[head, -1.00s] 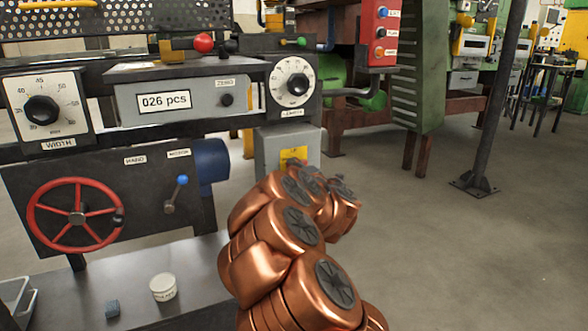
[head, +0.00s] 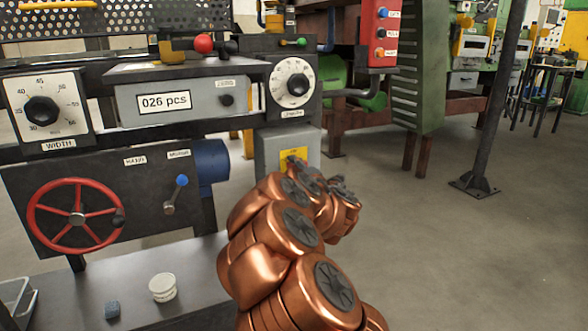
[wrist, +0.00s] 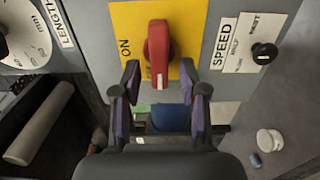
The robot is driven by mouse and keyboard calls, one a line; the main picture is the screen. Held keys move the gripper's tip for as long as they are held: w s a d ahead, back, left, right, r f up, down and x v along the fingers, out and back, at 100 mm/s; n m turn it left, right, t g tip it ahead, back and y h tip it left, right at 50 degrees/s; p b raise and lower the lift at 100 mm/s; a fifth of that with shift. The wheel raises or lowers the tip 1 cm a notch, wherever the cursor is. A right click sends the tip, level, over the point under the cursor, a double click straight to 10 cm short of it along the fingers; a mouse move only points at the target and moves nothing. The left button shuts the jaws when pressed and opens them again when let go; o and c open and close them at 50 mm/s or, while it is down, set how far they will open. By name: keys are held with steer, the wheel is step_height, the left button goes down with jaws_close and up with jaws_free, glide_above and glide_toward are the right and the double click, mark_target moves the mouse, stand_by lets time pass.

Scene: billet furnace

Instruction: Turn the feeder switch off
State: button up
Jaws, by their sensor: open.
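The feeder switch is a red handle (wrist: 158,45) on a yellow plate (wrist: 190,30), seen close up in the wrist view. The handle stands upright in the picture, and the word ON is printed to its left. My gripper (wrist: 160,72) is open, with one finger to each side of the handle's lower end. I see a gap on both sides; I cannot tell how deep the handle sits between the fingers. In the head view the yellow plate (head: 295,153) shows on a grey box, partly covered by my arm, and the handle is not clear there.
A SPEED knob (wrist: 264,53) is right of the plate, and the LENGTH dial (head: 292,83) is above the grey box (head: 272,150). A lever with a blue knob (head: 182,181) and a red handwheel (head: 75,217) are to the left.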

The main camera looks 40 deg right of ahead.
steer(key=v, duration=1.1)
steer(key=shift+s, duration=0.35)
steer(key=shift+a, duration=0.15)
stand_by(0.6)
